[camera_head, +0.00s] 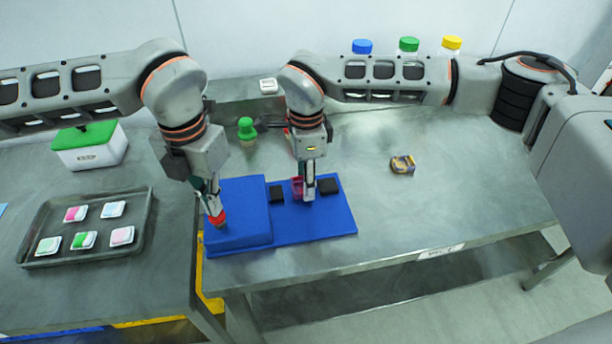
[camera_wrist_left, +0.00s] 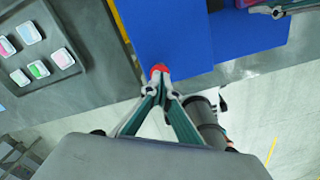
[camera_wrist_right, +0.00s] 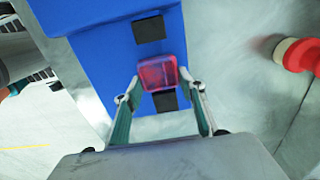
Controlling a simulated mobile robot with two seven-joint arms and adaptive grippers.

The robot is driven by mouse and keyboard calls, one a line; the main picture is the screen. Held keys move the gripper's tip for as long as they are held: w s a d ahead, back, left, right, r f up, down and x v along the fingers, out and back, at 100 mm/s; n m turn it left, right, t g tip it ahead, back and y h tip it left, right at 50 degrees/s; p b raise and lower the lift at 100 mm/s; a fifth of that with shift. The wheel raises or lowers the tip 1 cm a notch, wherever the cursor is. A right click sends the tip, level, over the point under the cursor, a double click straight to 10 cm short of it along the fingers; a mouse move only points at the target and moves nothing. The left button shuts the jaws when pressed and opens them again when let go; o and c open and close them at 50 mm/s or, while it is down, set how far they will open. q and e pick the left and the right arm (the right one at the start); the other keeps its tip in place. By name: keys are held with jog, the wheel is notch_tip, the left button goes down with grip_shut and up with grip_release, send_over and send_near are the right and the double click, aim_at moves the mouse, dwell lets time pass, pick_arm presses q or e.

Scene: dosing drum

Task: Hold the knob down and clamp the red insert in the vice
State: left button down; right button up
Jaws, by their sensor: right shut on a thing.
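The blue vice (camera_head: 300,228) lies on the table, with a raised block at its left and two black jaws, one left (camera_head: 277,194) and one right (camera_head: 328,187). A red knob (camera_head: 217,219) is on the raised block near its front edge. My left gripper (camera_wrist_left: 160,82) is shut, its fingertips together at the knob, which shows just beyond them. How far down the knob sits cannot be told. My right gripper (camera_wrist_right: 162,92) is shut on the translucent red insert (camera_wrist_right: 159,72), a finger on either side. The insert is between the black jaws; whether they touch it is unclear.
A dark tray (camera_head: 148,222) with several small coloured containers lies on the left table, near a white box with a green lid (camera_head: 90,145). A green-topped object (camera_head: 247,129) stands behind the vice. A small box (camera_head: 403,164) lies right; the table around it is clear.

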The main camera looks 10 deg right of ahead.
pick_arm(q)
jog(key=shift+f, duration=0.1)
pick_arm(e)
jog(key=shift+f, duration=0.4)
pick_arm(q)
jog(key=shift+s, duration=0.1)
pick_arm(e)
jog(key=o, duration=1.1)
jog(key=shift+o, duration=0.5)
jog(key=o, duration=0.4)
notch_tip(320, 180, up, 9)
